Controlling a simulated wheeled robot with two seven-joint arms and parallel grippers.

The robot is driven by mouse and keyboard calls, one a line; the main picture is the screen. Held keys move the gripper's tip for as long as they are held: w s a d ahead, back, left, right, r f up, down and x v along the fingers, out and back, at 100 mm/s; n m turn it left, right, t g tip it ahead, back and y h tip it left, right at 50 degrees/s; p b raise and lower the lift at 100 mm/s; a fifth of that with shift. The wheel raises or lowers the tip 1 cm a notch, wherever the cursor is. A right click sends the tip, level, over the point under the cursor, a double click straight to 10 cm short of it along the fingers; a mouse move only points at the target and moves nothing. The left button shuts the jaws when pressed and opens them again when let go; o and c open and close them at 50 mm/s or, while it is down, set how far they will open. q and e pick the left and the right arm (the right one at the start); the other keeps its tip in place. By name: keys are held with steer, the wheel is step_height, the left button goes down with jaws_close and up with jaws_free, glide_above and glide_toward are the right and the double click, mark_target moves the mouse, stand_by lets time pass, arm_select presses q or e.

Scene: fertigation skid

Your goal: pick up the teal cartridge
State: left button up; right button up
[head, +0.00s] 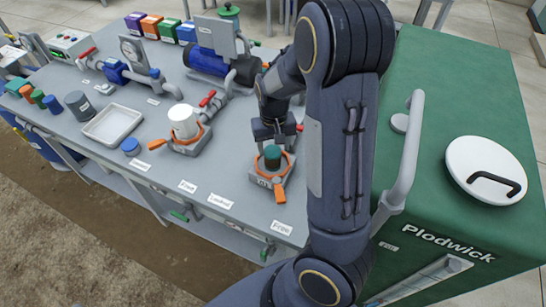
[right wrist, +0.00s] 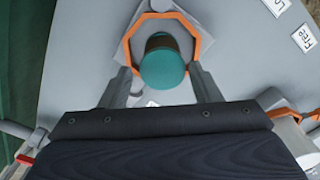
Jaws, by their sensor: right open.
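The teal cartridge (head: 272,153) stands upright inside an orange hexagonal ring (head: 263,181) on a grey holder near the table's front right. Its round teal top (right wrist: 162,69) and dark side show in the right wrist view. My right gripper (head: 273,141) is above the cartridge and open. In the right wrist view its two fingers (right wrist: 161,80) stand to the left and right of the cartridge, with visible gaps on both sides. My left gripper is not in view.
A white canister (head: 184,121) stands in a second orange-ringed holder to the left. A white tray (head: 112,123) lies farther left. Pipes and a blue pump (head: 208,60) fill the back. A green cabinet (head: 455,120) with a grey handle stands close on the right.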

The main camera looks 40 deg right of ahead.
steer(key=f, duration=0.6)
steer(key=shift+w+a+f, duration=0.1)
steer(key=shift+w+f, duration=0.05)
steer(key=shift+w, duration=0.05)
steer(key=shift+c, duration=0.5)
steer(key=c, duration=0.7)
